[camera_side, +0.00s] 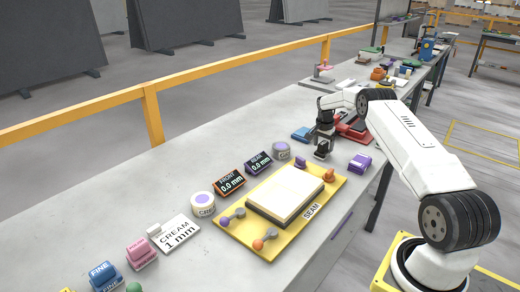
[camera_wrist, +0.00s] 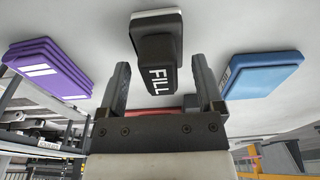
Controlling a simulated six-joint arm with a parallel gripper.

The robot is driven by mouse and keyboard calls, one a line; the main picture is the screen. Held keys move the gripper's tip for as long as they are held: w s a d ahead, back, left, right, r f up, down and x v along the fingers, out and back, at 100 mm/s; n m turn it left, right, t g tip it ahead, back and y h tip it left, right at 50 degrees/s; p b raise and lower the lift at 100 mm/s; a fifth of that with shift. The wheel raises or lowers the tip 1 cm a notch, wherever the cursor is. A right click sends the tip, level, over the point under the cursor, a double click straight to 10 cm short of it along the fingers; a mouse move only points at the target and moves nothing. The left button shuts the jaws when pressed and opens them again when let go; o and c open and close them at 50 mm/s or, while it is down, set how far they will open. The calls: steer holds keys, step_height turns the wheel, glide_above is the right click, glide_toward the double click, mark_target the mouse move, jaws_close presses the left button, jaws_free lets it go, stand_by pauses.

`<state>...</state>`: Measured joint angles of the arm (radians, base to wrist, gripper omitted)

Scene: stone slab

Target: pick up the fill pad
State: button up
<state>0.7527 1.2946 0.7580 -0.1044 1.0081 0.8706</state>
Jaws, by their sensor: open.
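The fill pad (camera_wrist: 157,47) is a dark block with white "FILL" lettering and a pale edge, in the upper middle of the wrist view. My gripper (camera_wrist: 160,70) is open, with one finger on each side of the pad's lettered part in that view. Gaps show between the pad and both fingers.
A purple block (camera_wrist: 48,68) and a blue block (camera_wrist: 262,73) flank the pad; they also show in the side view, purple (camera_side: 360,161) and blue (camera_side: 301,134). A yellow seam board (camera_side: 232,238) carries a cream slab (camera_side: 286,193). Tins and labelled blocks stand further left.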

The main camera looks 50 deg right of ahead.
mark_target(326, 144)
jaws_close()
steer(key=shift+r, duration=0.2)
steer(key=shift+r, duration=1.55)
steer(key=shift+s+a+r, duration=0.45)
steer(key=shift+s+r, duration=0.1)
steer(key=shift+r, duration=0.2)
steer(key=s+a+r, duration=0.7)
steer(key=s+r, duration=0.1)
steer(key=s, duration=0.2)
steer(key=shift+a, duration=0.4)
